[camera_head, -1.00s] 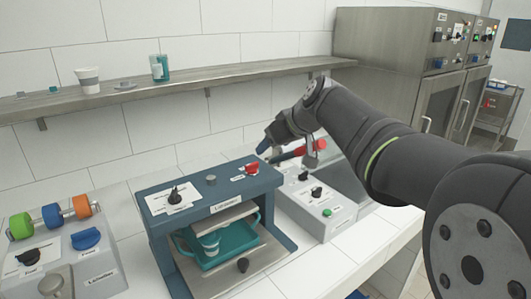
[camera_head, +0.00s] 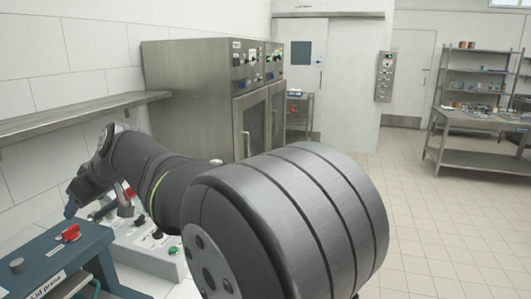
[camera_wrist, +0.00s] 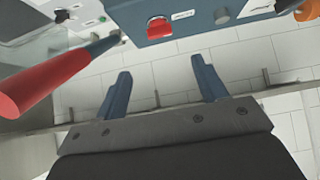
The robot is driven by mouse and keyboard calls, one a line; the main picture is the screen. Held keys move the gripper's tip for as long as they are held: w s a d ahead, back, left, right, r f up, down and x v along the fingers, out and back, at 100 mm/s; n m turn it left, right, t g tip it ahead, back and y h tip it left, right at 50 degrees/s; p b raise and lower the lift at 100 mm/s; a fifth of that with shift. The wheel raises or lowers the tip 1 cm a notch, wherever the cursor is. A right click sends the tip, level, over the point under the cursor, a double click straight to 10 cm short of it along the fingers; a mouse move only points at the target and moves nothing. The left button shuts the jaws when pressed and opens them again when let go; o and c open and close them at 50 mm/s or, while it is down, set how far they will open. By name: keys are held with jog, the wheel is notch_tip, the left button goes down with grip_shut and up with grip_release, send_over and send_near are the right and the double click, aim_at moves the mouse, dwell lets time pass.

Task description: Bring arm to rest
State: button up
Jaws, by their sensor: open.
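My gripper (camera_head: 72,208) is at the left in the head view, above the back right corner of a blue press (camera_head: 100,236). In the wrist view its two blue fingers (camera_wrist: 161,68) stand wide apart with nothing between them. My dark grey arm crosses the middle of the head view and hides part of the counter. A red handle (camera_wrist: 50,82) on a blue-tipped rod lies left of the fingers in the wrist view, apart from them.
A white control box (camera_head: 150,245) stands on the counter beside the press, under my arm. A wall shelf (camera_head: 85,110) runs behind. Steel cabinets (camera_head: 190,95) stand beyond my arm. The tiled floor (camera_head: 440,235) at right is open, before a loaded steel bench (camera_head: 475,155).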

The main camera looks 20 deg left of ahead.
aim_at(70, 228)
jog(key=x, duration=1.3)
jog(key=shift+a+f, duration=0.1)
jog(key=v, duration=1.7)
jog(key=x, duration=1.7)
jog(key=shift+a, duration=0.1)
jog(key=shift+s+m+t, duration=0.1)
jog(key=shift+m+t, duration=0.2)
jog(key=shift+m, duration=0.1)
jog(key=shift+m+t, duration=0.8)
jog(key=shift+m, duration=0.2)
jog(key=shift+s+m+t+h, duration=0.1)
jog(key=shift+m+t+h, duration=0.3)
jog(key=shift+m+t, duration=0.5)
jog(key=shift+s+m+t+h, duration=0.15)
jog(key=shift+m+t+h, duration=0.35)
jog(key=shift+m, duration=0.7)
